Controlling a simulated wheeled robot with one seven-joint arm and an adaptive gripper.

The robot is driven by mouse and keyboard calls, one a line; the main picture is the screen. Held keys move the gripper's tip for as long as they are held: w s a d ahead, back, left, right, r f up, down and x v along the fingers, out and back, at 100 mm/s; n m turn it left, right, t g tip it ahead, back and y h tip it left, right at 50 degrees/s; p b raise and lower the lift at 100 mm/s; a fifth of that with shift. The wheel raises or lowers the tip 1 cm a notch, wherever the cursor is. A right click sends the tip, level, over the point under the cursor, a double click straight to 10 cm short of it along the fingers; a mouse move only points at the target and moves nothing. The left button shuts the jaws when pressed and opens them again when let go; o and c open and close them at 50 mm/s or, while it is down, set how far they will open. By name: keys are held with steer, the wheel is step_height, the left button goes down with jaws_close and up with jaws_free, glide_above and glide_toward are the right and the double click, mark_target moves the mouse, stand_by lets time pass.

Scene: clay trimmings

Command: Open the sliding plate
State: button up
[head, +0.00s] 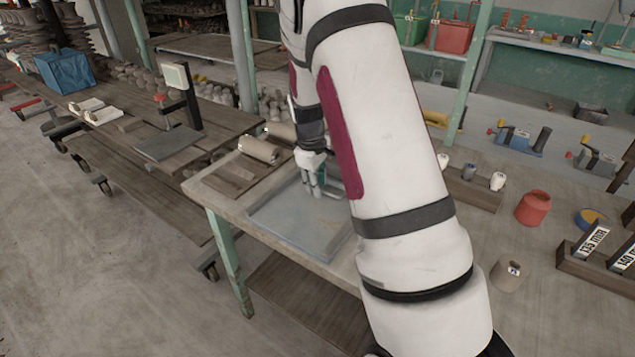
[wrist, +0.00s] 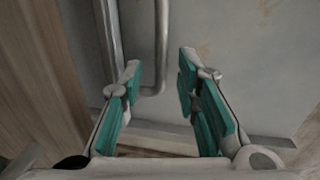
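The sliding plate (head: 297,222) is a flat grey metal sheet with a raised rim, set in the wooden table top. In the wrist view the grey plate (wrist: 235,60) fills the upper right, and a metal bar handle (wrist: 161,45) with a bent lower end runs up the picture. My gripper (wrist: 158,78) is open, with teal pads on both fingers. The handle's lower end lies between the fingers in the picture; I see no contact. In the head view my gripper (head: 316,188) points down over the plate's far part. My arm hides the plate's right side.
Rolled beige pieces (head: 259,150) lie on the table behind the plate. A wooden rack (head: 470,187) with small pieces, a red pot (head: 533,207) and a beige pot (head: 507,275) stand to the right.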

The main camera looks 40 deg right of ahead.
jaws_close()
steer(key=s+a+p, duration=0.1)
steer(key=s+a, duration=0.1)
steer(key=a, duration=0.4)
steer(key=s+a+p, duration=0.2)
steer(key=a, duration=0.4)
steer(key=s+a+p, duration=0.2)
steer(key=a, duration=0.4)
steer(key=shift+s, duration=0.25)
steer(key=shift+o, duration=0.8)
jaws_free()
step_height(320, 180, up, 12)
steer(key=a, duration=0.2)
steer(key=shift+s, duration=0.35)
steer(key=shift+f, duration=0.1)
